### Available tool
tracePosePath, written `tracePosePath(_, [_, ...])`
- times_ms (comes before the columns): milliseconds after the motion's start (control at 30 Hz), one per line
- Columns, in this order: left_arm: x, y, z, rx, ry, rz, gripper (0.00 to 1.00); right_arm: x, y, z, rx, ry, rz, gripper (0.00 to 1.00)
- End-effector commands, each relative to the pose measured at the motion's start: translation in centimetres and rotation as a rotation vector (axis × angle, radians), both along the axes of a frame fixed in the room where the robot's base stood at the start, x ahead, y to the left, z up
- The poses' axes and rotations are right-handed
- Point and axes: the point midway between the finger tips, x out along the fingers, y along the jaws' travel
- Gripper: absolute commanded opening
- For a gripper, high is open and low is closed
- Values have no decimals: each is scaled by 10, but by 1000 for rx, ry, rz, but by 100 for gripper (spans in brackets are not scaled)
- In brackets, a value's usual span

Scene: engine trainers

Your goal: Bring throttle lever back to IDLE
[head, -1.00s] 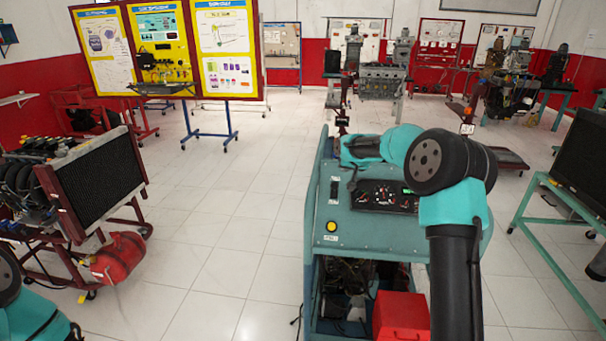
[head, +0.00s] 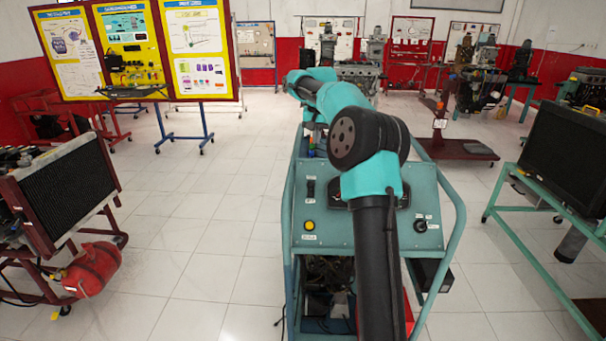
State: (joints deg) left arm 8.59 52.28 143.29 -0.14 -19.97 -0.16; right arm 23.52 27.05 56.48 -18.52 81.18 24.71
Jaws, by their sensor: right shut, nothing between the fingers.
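The teal engine trainer console (head: 330,238) stands in front of me. A small dark control (head: 311,187) with pale labels sits at the left of its panel and appears to be the throttle lever; its exact position is too small to read. My right arm reaches over the console and covers the middle of the panel. My right gripper (head: 311,145) hangs near the panel's far left edge, shut and empty, small and partly hidden. It seems apart from the lever. My left gripper is out of view.
A yellow button (head: 310,225) is below the dark control, and a black knob (head: 420,225) is at the panel's right. Rails flank the console. A radiator stand (head: 65,195) is left, a green-framed stand (head: 515,225) right. The tiled floor left of the console is clear.

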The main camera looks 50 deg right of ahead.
Motion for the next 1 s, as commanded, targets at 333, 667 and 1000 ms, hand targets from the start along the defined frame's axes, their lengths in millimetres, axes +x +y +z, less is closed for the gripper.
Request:
tracePosePath(333, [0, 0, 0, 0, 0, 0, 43, 2, 0, -10, 1, 1, 2, 0])
tracePosePath(667, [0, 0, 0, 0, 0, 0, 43, 7, -2, -57, 1, 1, 2, 0])
tracePosePath(1000, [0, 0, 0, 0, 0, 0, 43, 10, 0, -111, 1, 0, 4, 0])
